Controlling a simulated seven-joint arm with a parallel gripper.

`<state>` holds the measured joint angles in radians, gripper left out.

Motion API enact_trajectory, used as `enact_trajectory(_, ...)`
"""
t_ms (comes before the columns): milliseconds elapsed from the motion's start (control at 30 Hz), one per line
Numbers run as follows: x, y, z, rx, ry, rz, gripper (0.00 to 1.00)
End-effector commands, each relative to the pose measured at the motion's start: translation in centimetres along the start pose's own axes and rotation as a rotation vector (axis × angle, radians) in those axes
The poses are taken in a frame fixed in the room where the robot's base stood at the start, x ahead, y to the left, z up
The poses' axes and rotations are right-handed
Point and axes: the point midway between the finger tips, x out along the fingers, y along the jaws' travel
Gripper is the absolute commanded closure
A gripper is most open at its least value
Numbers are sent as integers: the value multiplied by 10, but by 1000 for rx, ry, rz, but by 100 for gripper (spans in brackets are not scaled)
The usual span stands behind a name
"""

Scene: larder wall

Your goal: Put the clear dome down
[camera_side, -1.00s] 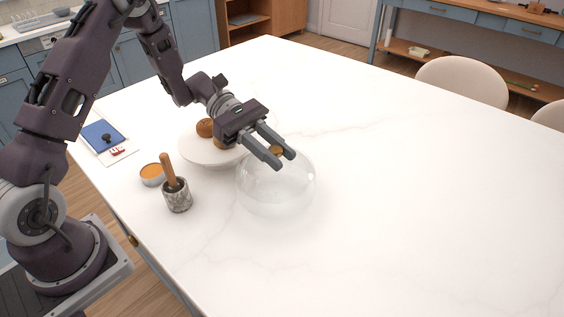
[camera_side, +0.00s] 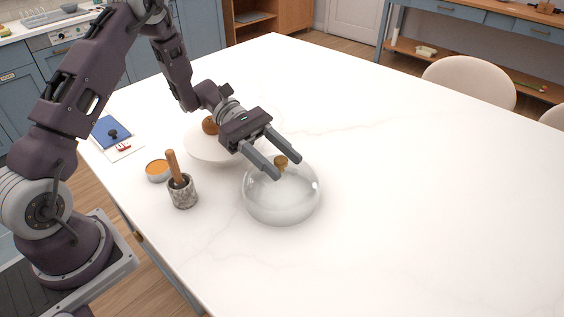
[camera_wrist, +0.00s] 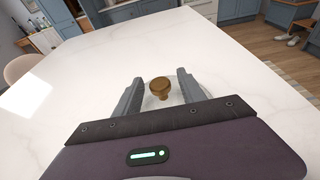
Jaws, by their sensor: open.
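The clear dome (camera_side: 282,200) rests on the white tabletop, upright, with a brown knob (camera_side: 281,161) on top. My gripper (camera_side: 287,167) is open, its two fingers apart on either side of the knob and not seen touching it. In the wrist view, the knob (camera_wrist: 160,87) stands between the spread fingers of my gripper (camera_wrist: 160,84), with space on both sides. Most of the dome is hidden or too faint to make out in that view.
A white cake stand (camera_side: 202,148) with brown buns (camera_side: 210,125) is behind my gripper. A stone mortar with a wooden pestle (camera_side: 182,191) and a small bowl of orange contents (camera_side: 158,171) stand left of the dome. The tabletop (camera_side: 430,200) to the right is clear.

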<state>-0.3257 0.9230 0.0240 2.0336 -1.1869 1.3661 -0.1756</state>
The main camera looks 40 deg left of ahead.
Motion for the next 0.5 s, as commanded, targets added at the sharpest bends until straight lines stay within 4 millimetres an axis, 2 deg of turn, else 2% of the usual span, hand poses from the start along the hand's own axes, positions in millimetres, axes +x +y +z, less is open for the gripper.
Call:
enact_trajectory(300, -84, 1, -1, 1, 4, 6, 52)
enact_trajectory(400, -102, 0, -1, 0, 2, 4, 52)
enact_trajectory(500, -111, 0, -1, 0, 2, 2, 52)
